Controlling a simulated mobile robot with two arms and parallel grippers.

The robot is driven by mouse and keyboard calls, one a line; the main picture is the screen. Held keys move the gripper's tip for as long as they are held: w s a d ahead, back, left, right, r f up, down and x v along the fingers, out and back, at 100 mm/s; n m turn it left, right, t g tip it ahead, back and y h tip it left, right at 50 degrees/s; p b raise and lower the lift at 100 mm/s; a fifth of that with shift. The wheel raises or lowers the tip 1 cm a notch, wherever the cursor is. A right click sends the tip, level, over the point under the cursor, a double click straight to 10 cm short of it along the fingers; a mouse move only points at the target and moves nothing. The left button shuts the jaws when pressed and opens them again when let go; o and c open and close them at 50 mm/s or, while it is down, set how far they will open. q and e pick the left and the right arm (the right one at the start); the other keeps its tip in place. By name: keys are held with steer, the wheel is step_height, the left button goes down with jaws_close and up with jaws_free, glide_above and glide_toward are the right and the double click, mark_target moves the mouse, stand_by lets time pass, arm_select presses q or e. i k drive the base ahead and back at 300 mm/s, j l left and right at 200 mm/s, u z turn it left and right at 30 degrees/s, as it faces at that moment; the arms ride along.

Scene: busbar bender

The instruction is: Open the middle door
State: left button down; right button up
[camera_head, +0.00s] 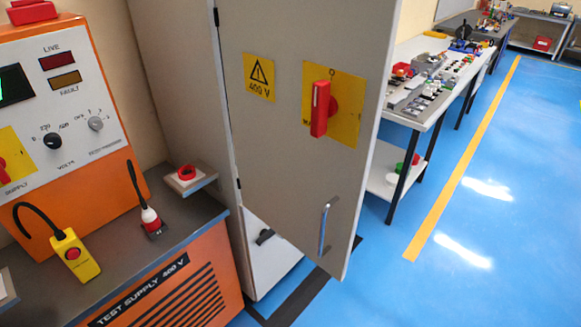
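A tall grey cabinet door (285,130) fills the middle of the view, with dark hinges along its left edge. It stands swung out from the cabinet, and a white inner panel (270,265) with a small black part shows below it. The door carries a yellow 400 V warning sign (259,77), a red rotary switch handle (320,108) standing upright on a yellow plate, and a silver bar handle (325,228) low near its free edge. Only this one door shows, so I cannot tell whether others flank it. Neither of my grippers is in view.
An orange test supply bench (170,285) stands at the left, with a yellow pendant (75,255) and a red-and-white plug (151,222) on top. A workbench (430,85) with parts stands behind the door at right. Blue floor (470,240) is clear at right.

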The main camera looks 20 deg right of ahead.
mark_target(310, 190)
steer(key=i+l+u, duration=0.1)
steer(key=l+u, duration=0.25)
steer(key=l, duration=0.25)
steer(key=l+u, duration=0.3)
steer(key=l, duration=0.25)
steer(key=l+u, duration=0.35)
steer(key=l, duration=0.3)
